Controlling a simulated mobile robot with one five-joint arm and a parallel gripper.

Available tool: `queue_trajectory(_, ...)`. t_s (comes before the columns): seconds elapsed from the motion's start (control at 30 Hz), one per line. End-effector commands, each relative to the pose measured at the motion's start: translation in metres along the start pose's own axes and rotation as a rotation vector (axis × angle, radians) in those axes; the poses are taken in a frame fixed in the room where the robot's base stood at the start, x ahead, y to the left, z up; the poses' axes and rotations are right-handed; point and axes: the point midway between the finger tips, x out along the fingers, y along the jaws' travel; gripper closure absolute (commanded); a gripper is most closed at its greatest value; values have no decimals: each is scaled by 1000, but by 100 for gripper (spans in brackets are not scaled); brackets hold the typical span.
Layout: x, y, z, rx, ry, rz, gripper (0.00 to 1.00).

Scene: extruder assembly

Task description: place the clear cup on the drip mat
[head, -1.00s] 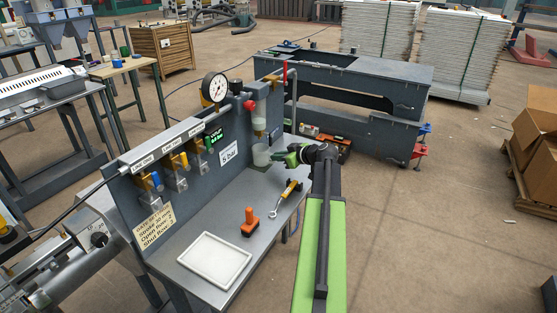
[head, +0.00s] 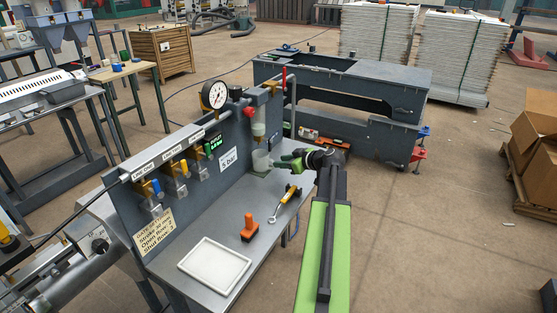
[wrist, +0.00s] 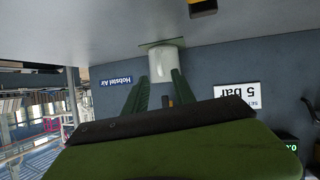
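The clear cup (head: 261,159) stands upright at the far end of the steel bench, below the filter bowl on the panel. In the wrist view, which is upside down, the cup (wrist: 167,63) has its base on the green drip mat (wrist: 147,44). Most of the mat is hidden by the cup in the head view. My gripper (head: 278,162) is just right of the cup, at its height. In the wrist view its two green fingers (wrist: 160,80) are spread, with the cup at or just beyond their tips. I cannot tell whether a fingertip touches the cup.
The grey panel with valves and a gauge (head: 214,95) stands behind the cup.

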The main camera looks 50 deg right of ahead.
Motion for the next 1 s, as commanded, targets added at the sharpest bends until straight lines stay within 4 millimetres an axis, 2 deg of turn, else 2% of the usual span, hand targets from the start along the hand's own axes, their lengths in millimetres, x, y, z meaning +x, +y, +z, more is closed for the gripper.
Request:
queue_trajectory(0.03,-19,0,-5,2,-1,3,69)
queue_trajectory(0.2,-60,-1,-5,2,0,2,69)
queue_trajectory(0.4,-87,-1,-3,0,1,0,69)
queue_trajectory(1.0,-90,-1,-1,-1,1,-1,69)
